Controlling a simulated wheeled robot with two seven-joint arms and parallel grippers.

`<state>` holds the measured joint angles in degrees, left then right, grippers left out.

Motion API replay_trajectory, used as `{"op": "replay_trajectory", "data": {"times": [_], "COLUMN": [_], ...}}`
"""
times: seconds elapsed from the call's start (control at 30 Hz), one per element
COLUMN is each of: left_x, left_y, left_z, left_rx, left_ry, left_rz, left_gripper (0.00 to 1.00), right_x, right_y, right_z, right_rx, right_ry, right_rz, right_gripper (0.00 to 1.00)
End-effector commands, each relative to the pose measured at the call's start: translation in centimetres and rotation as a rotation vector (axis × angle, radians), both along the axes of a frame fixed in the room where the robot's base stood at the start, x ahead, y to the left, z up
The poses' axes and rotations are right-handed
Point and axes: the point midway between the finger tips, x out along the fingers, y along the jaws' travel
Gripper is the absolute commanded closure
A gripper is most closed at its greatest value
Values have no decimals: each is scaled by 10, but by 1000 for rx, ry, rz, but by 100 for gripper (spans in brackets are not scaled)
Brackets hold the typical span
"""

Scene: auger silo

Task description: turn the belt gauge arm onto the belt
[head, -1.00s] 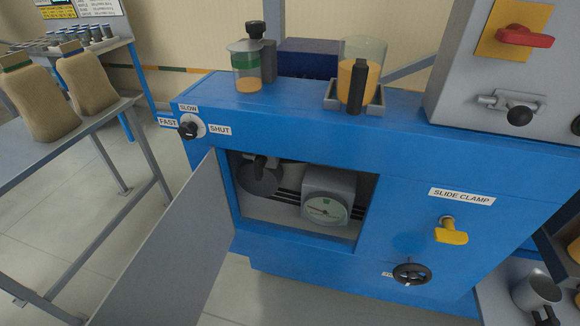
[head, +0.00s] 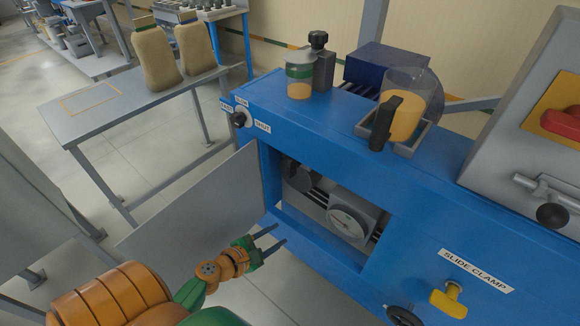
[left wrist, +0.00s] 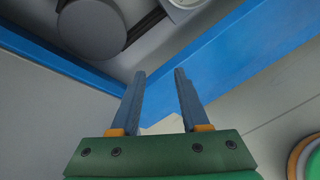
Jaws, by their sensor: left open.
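The open compartment in the blue machine (head: 415,195) holds a grey box with a round dial (head: 346,222). A grey disc (head: 298,176) sits to its left, partly hidden by the compartment's edge, with dark bars behind. I cannot tell for sure which part is the belt gauge arm. In the left wrist view the grey disc (left wrist: 90,28) is at the top left and the dial (left wrist: 184,4) is cut off at the top. My left gripper (head: 281,233) is open and empty, just outside the opening at its lower left; its fingers (left wrist: 160,72) point toward the compartment. My right gripper is out of view.
A grey door (head: 195,205) hangs open left of the compartment. A slide clamp with a yellow knob (head: 449,299) and a black handwheel (head: 404,316) are at the lower right. A jar (head: 300,80) and a jug (head: 405,105) stand on top.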

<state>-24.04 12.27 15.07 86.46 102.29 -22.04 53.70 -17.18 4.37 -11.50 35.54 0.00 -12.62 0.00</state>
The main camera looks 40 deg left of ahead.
Motion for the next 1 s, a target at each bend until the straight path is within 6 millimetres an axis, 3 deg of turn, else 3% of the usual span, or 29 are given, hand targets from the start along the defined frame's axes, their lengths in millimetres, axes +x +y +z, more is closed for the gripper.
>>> {"op": "replay_trajectory", "data": {"times": [0.03,0.1,0.2,0.23,0.37,0.63,0.93,1.0], "left_x": [12,23,28,29,44,93,100,100], "left_y": [9,19,28,29,30,26,25,25], "left_z": [46,98,145,153,165,161,159,159], "left_rx": [-133,-335,-527,-561,-612,-607,-603,-603], "left_ry": [-87,-205,-311,-328,-354,-350,-346,-346], "left_rz": [62,124,158,162,165,166,166,166], "left_gripper": [55,55,55,55,55,55,55,71], "right_x": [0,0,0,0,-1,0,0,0], "right_y": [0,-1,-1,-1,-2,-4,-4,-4], "right_z": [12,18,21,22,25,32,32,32], "right_rx": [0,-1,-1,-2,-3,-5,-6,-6], "right_ry": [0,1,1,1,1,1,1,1], "right_rz": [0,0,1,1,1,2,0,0], "right_gripper": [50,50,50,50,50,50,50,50]}}
